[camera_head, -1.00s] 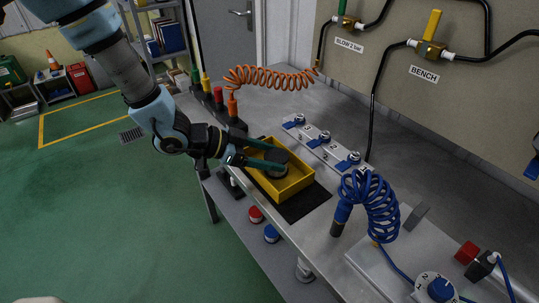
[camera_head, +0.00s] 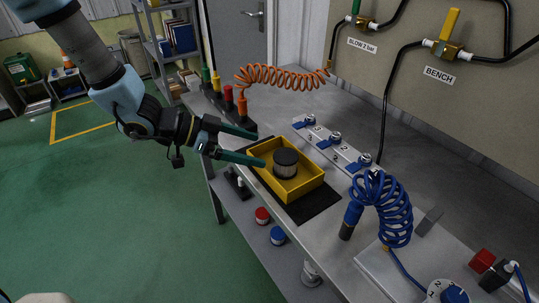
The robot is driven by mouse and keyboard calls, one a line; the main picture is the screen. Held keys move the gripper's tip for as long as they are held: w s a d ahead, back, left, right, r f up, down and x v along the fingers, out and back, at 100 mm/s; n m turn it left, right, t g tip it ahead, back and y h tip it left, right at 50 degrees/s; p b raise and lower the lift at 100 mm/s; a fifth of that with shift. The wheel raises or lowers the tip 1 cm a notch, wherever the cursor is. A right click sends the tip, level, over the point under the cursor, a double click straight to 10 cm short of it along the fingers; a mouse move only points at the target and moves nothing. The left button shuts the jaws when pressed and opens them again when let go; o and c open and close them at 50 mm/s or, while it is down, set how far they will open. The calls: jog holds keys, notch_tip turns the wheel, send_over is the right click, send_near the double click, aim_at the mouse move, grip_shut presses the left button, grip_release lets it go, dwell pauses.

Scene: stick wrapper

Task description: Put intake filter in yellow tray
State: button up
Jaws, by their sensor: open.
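The intake filter (camera_head: 286,165) is a short cylinder with a black top and a pale pleated side. The tray sits on a black mat (camera_head: 311,206) on the metal bench. My gripper (camera_head: 262,149) is open and empty. Its two green fingers are spread, with the tips near the tray's left side and apart from the filter. Nothing is hidden on the filter's top.
A row of blue-handled valves (camera_head: 338,148) stands behind the tray. A coiled blue hose (camera_head: 382,208) stands to the right. An orange coiled hose (camera_head: 280,75) and several coloured bottles (camera_head: 228,98) are at the back left. Red (camera_head: 262,215) and blue (camera_head: 277,235) round items are on the lower shelf.

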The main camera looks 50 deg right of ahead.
jog(key=shift+v, duration=2.2)
jog(key=w+a+n+t, duration=0.2)
jog(key=w+n+t, duration=0.25)
jog(key=w, duration=0.55)
jog(key=w+a+n+t+y, duration=0.4)
jog(key=w+a+n+t, duration=0.4)
jog(key=w+a, duration=0.8)
jog(key=s+a+r+n+y, duration=0.2)
jog(key=a+n+y, duration=0.35)
jog(key=a, duration=0.95)
jog(key=s+a+r+n+g, duration=0.1)
jog(key=s+a+n+g, duration=0.2)
jog(key=s+a+n, duration=0.3)
jog(key=shift+s+a+n, duration=0.35)
jog(key=shift+s+n, duration=0.05)
jog(key=shift+s, duration=0.1)
